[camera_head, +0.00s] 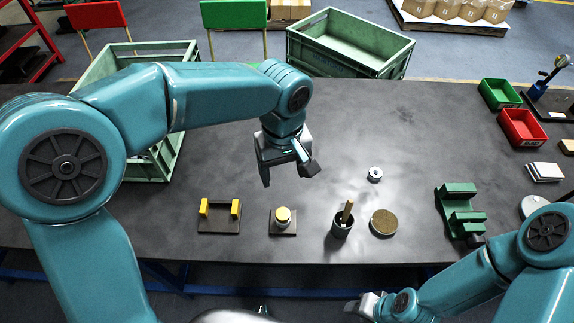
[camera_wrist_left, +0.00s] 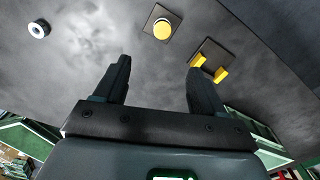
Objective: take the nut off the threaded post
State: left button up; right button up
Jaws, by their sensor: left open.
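A short grey round piece with a yellow top (camera_head: 283,215) stands upright on a small dark square plate (camera_head: 290,231). I take it for the post with its nut, but thread is too small to make out. It also shows in the left wrist view (camera_wrist_left: 162,29). My left gripper (camera_head: 288,173) is open and empty, above the table and behind this piece in the head view. Its two fingers (camera_wrist_left: 158,66) stand wide apart in the left wrist view, touching nothing. My right gripper (camera_head: 364,304) is low at the table's front edge; its jaws are not clear.
A plate with two yellow blocks (camera_head: 220,229) lies left of the post. A grey ring (camera_head: 375,174), a dark cup with a wooden handle (camera_head: 342,222), a brown disc (camera_head: 384,222) and a green fixture (camera_head: 462,215) lie right. The table (camera_head: 350,120) is clear behind.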

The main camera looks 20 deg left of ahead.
aim_at(283, 213)
pick_arm(q)
jog(key=f, duration=1.6)
jog(key=shift+s+a, duration=0.15)
jog(key=shift+s, duration=0.2)
jog(key=shift+f, duration=0.1)
jog(key=c, duration=1.2)
